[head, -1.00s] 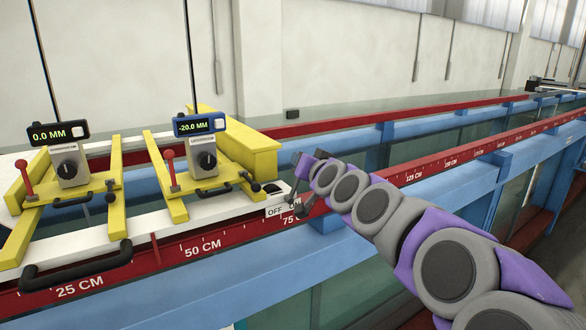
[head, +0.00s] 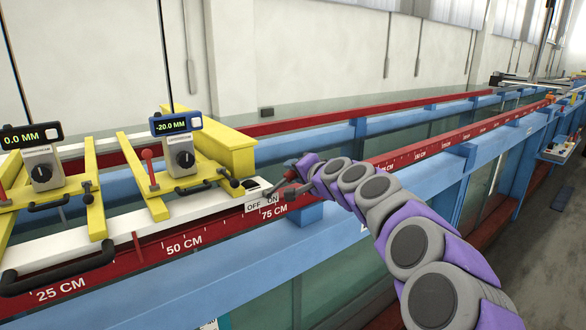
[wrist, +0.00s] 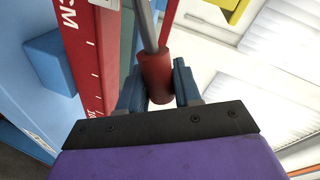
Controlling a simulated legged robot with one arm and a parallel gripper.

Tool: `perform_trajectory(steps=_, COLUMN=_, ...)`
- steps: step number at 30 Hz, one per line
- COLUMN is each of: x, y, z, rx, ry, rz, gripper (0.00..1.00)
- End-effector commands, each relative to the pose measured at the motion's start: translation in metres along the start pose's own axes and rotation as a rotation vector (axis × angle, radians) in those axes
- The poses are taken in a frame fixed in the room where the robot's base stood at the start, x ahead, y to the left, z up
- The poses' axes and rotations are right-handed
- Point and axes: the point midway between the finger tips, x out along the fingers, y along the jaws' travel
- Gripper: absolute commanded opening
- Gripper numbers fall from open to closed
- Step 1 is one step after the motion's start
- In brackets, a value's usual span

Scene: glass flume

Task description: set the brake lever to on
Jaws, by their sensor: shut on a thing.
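The brake lever is a grey rod with a red cylindrical grip (wrist: 156,77), seen close in the wrist view. My gripper (wrist: 157,82) has its two blue-grey fingers on either side of the red grip and is shut on it. In the head view my gripper (head: 289,182) is at the right end of the white beam, just right of the label plate (head: 262,203) marked OFF and ON. The ON side is nearer my gripper. The lever's lower part is hidden in the head view, so its exact setting cannot be told.
Two yellow carriages with dials and displays stand left on the flume; one display (head: 176,124) reads -20.0 MM, the other (head: 32,137) 0.0 MM. Each carriage has a small red-knobbed lever. A red scale rail (head: 190,238) and blue beams run along the flume.

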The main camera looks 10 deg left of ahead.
Motion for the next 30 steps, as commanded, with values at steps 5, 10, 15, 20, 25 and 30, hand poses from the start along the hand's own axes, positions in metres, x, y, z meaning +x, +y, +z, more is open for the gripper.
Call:
perform_trajectory(steps=5, x=0.0007, y=0.0032, z=-0.0007, rx=0.017, ry=-0.003, rz=0.002, gripper=0.00)
perform_trajectory(steps=10, x=0.0009, y=0.0040, z=-0.0010, rx=0.019, ry=-0.004, rz=0.002, gripper=0.00)
perform_trajectory(steps=15, x=0.0011, y=0.0047, z=-0.0011, rx=0.019, ry=-0.004, rz=0.003, gripper=0.00)
perform_trajectory(steps=20, x=0.0008, y=0.0043, z=-0.0012, rx=0.018, ry=-0.004, rz=0.002, gripper=0.48)
perform_trajectory(steps=25, x=0.0002, y=0.0027, z=0.0001, rx=0.016, ry=-0.004, rz=0.001, gripper=0.52)
perform_trajectory(steps=30, x=-0.0010, y=0.0020, z=0.0004, rx=0.016, ry=-0.004, rz=0.001, gripper=0.52)
